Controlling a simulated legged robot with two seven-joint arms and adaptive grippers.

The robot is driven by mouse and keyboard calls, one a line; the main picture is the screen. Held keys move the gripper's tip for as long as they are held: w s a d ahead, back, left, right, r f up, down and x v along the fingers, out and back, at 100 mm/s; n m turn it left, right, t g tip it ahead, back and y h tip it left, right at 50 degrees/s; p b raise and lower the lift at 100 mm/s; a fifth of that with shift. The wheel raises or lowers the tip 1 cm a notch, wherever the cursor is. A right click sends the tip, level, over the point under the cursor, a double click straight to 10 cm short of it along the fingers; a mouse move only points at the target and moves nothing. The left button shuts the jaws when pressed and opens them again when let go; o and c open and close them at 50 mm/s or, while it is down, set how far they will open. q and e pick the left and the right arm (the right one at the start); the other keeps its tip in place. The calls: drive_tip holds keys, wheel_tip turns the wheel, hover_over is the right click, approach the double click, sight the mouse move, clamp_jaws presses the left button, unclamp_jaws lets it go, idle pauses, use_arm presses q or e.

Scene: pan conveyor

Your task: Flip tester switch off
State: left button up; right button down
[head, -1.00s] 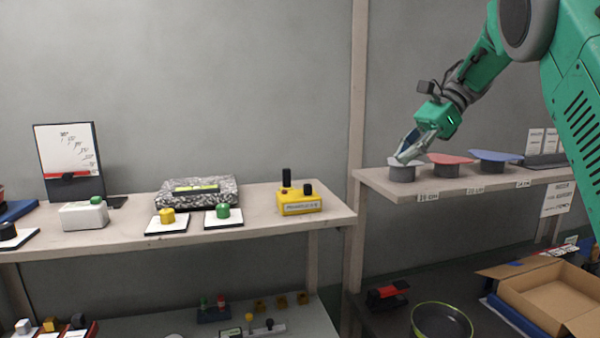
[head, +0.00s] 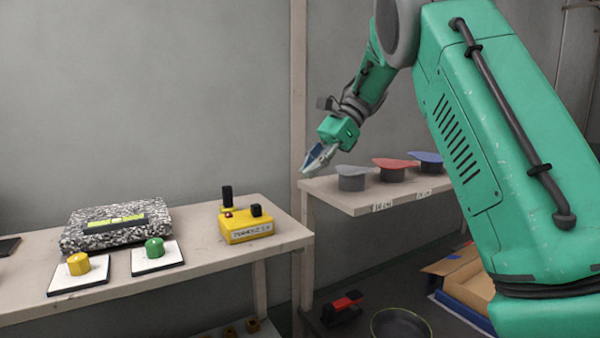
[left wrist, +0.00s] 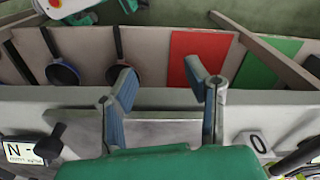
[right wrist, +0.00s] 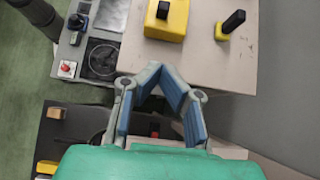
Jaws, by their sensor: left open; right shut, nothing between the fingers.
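The yellow tester box (head: 246,230) sits near the right end of the left shelf. The box (right wrist: 168,25) and the lever (right wrist: 232,23) also show at the top of the right wrist view. My right gripper (head: 312,162) is shut and empty, up and to the right of the box, clear of it. My left gripper (left wrist: 165,85) is open and empty, out of the head view; the tester is not visible in its view.
Yellow (head: 78,263) and green (head: 155,247) buttons on white plates and a speckled box (head: 115,224) stand left of the tester.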

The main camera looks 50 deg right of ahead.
sight(260, 212)
drive_tip(key=p+x, duration=0.1)
drive_tip(key=x, duration=0.6)
drive_tip(key=shift+s, duration=0.15)
drive_tip(key=a, duration=0.1)
drive_tip(key=w+a+p, duration=0.1)
drive_tip(key=a, duration=0.1)
drive_tip(key=shift+w+a, duration=0.1)
drive_tip(key=shift+a, duration=0.5)
drive_tip(key=shift+w+f, duration=0.1)
drive_tip(key=shift+w, duration=0.05)
